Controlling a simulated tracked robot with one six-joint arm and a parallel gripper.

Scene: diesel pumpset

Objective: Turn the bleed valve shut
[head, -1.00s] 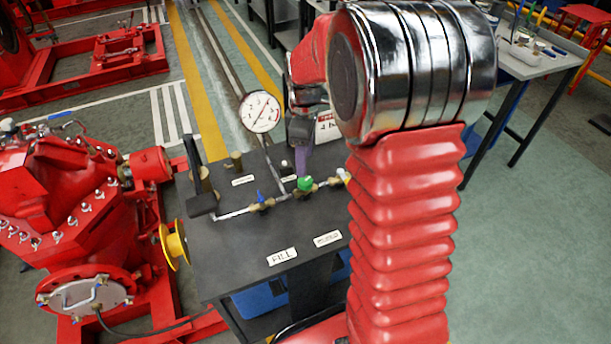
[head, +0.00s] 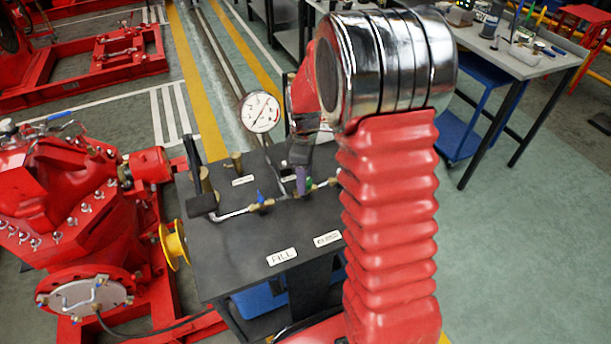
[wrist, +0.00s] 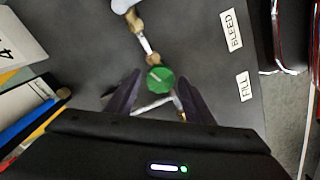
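A pipe with several valves runs across the dark bench top (head: 235,255). A round green valve handle (wrist: 160,80) sits between the fingers of my gripper (wrist: 160,78) in the wrist view. My gripper is open, with a finger on either side and small gaps to the handle. In the head view my gripper's purple fingers (head: 303,178) reach down over this valve and mostly hide it. A blue-handled valve (head: 261,198) stands to its left. A white handle (wrist: 122,5) is at the wrist view's top edge. A "BLEED" label (wrist: 231,30) lies beyond the "FILL" label (wrist: 244,87).
A round gauge (head: 261,112) rises behind the pipe. A black upright post (head: 192,155) stands at the bench's left side. A red pump (head: 60,190) with a yellow wheel (head: 174,244) is left of the bench. Open floor lies to the right.

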